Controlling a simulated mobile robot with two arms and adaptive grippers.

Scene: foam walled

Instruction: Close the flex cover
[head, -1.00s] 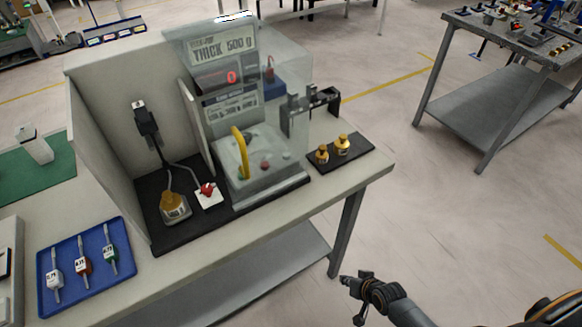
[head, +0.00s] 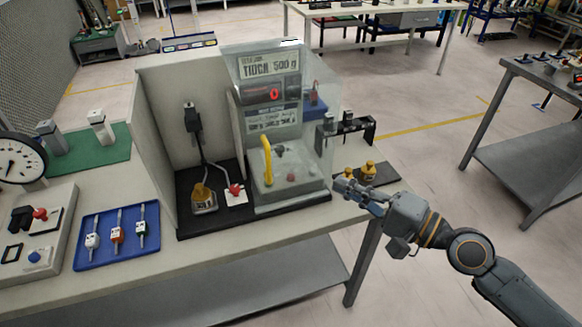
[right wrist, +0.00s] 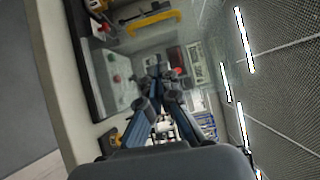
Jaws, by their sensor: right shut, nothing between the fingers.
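A clear cover (head: 325,85) shows as a see-through panel around the right side of the grey tester with the red display (head: 275,93). A yellow curved handle (head: 267,160) stands over the tester's grey base (head: 290,192). I cannot tell exactly how far the cover is open. My right gripper (head: 342,188) is shut and empty just right of the base, near the bench's front right corner. In the right wrist view the closed fingers (right wrist: 158,78) point toward the tester, with the yellow handle (right wrist: 152,22) above them, apart from it. My left gripper is not in view.
Brass weights (head: 369,170) stand on a dark mat close beyond my right gripper, with a black rack (head: 346,130) behind. Grey partition walls (head: 160,130) enclose the left side. A blue tray (head: 117,238) holds several tools.

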